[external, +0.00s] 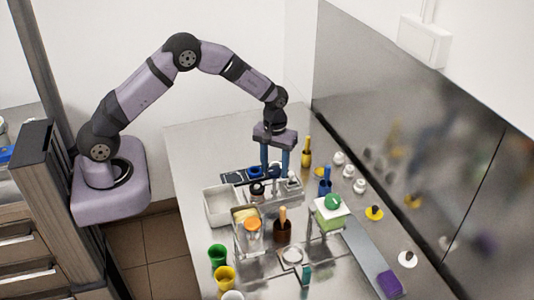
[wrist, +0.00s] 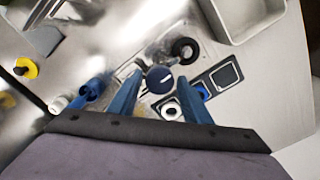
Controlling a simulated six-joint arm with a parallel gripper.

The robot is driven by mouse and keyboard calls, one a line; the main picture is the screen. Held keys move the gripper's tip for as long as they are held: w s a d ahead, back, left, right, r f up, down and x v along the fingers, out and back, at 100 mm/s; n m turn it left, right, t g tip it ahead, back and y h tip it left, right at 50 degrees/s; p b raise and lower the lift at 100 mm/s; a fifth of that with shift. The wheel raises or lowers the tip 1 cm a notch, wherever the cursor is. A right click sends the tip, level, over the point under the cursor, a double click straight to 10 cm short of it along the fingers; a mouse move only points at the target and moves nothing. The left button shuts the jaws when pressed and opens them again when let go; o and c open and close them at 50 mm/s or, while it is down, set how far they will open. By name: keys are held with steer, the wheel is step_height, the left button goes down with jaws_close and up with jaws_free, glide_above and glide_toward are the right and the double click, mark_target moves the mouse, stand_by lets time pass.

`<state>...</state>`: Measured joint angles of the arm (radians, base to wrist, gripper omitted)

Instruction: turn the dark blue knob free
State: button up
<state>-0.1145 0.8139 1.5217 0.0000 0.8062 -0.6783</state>
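The dark blue knob (wrist: 160,79) is round, with a white pointer line on its top. In the wrist view it lies between the tips of my gripper's two blue fingers (wrist: 159,77). Gaps show on both sides of it, so the fingers look open and not closed on it. I cannot tell how far the fingertips are above the knob's base. In the external view my gripper (external: 275,166) points straight down over the back of the steel counter. The fingers largely hide the knob there.
A dark panel with a blue part (wrist: 201,92) and a white ringed part (wrist: 172,110) sits beside the right finger. A black round part (wrist: 184,50) is close by.

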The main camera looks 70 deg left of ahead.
steer(key=c, duration=0.7)
steer(key=shift+m, duration=0.4)
steer(key=m, duration=0.2)
steer(key=shift+m+b, duration=0.4)
steer(key=m, duration=0.3)
steer(key=shift+m+b, duration=0.3)
steer(key=m, duration=0.5)
steer(key=m+b, duration=0.1)
steer(key=m, duration=0.4)
steer(key=shift+w+r, duration=0.1)
steer(key=shift+m, duration=0.5)
